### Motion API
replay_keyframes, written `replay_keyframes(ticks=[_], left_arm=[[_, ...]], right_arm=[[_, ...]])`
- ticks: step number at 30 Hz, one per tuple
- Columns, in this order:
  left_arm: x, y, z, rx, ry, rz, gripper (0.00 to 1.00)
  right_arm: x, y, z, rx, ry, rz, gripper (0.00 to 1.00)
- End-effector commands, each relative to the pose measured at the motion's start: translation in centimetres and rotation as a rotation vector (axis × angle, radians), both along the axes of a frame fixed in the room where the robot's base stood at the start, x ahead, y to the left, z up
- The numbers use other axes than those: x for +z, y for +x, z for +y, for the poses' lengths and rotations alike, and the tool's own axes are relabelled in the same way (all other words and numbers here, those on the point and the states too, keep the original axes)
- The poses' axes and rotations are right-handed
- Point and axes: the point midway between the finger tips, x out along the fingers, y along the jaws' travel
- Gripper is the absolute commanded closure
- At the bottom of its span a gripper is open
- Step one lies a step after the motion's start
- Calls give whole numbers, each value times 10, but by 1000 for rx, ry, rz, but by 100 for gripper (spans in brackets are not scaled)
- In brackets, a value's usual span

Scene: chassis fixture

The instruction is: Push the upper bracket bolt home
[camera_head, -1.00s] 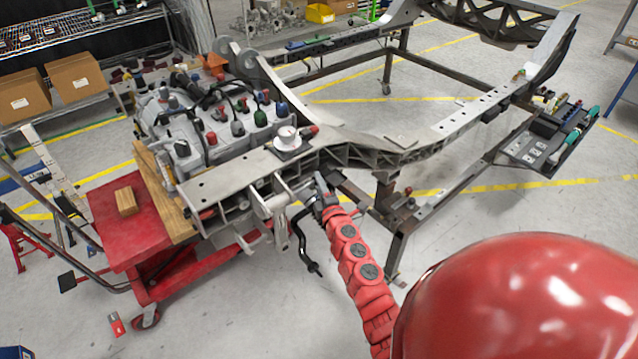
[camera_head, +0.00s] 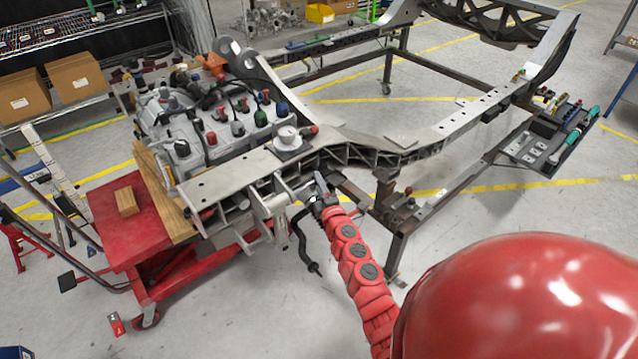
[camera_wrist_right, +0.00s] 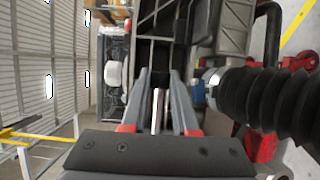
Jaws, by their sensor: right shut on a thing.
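My right gripper (camera_head: 321,193) is at the frame's near side, beside a silver bracket (camera_head: 272,208) below the rail. In the right wrist view its two grey fingers with red bases (camera_wrist_right: 159,85) are shut on a slim metal bolt (camera_wrist_right: 157,112), which lies lengthwise between them. The fingertips point at a dark ribbed part of the chassis. The bolt's far end and its hole are hidden, so I cannot tell how deep it sits. My left gripper is not in view.
A black ribbed boot (camera_wrist_right: 275,97) is close to the right of the fingers in the wrist view. A black bent bar (camera_head: 302,240) hangs beside my arm. A red cart (camera_head: 120,225) stands left. A tool tray (camera_head: 540,148) sits right.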

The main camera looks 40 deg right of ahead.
Motion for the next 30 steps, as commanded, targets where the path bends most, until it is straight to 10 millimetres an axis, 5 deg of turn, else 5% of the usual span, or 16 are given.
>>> replay_keyframes(ticks=[15, 24, 30], left_arm=[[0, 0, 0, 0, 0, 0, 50], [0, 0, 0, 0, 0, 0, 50], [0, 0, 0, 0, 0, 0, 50]], right_arm=[[-1, 0, 1, -1, 1, 1, 100], [-2, -4, 41, 3, 1, 3, 100], [-2, -4, 42, -2, 2, 3, 100]])
